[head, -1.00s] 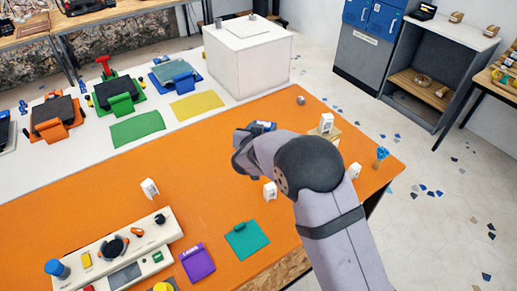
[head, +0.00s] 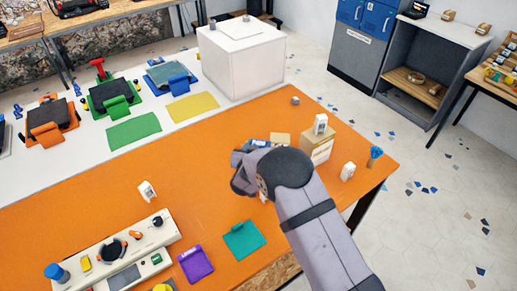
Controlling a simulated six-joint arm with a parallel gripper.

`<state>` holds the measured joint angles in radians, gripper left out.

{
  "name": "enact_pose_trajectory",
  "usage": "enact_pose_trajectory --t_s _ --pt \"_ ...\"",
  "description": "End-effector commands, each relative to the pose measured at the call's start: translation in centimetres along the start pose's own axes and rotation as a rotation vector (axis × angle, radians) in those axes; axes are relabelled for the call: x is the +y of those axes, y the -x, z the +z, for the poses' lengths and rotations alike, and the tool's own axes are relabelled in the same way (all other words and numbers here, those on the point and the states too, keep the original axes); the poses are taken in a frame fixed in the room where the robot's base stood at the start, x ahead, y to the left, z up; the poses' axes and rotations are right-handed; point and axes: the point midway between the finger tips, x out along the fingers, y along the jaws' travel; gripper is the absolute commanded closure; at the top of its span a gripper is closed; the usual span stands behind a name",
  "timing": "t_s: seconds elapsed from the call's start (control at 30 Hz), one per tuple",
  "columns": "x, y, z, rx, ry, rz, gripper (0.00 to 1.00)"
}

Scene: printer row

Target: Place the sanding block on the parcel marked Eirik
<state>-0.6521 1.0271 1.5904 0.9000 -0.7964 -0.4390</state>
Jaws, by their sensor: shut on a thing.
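My gripper (head: 242,180) is over the orange table, left of the parcels, with its jaws turned away from the head camera. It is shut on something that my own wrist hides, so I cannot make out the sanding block. A tan cardboard parcel (head: 317,150) stands at the table's right side with a small white tag (head: 320,124) on top. Another tan surface (head: 280,139), perhaps a second parcel's top, shows just behind my wrist. No name is readable, so I cannot tell which is marked Eirik.
Small white tags (head: 147,191) (head: 348,171) stand on the orange table (head: 200,150). A blue-topped item (head: 375,154) is at the right edge. A control panel (head: 125,255), purple pad (head: 196,263) and teal pad (head: 243,239) lie in front. A white box (head: 243,65) stands behind.

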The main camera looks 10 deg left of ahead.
Motion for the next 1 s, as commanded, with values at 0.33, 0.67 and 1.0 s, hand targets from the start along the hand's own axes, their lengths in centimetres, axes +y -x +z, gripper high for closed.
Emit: enact_pose_trajectory --t_s 0.33,0.67,1.0 --pt "0.0 -0.8 1.9 0.002 -0.001 0.000 0.77" --pt "0.0 -1.0 2.3 0.001 -0.001 0.000 0.77" --pt "0.0 -0.9 2.2 0.000 0.000 0.000 0.36"
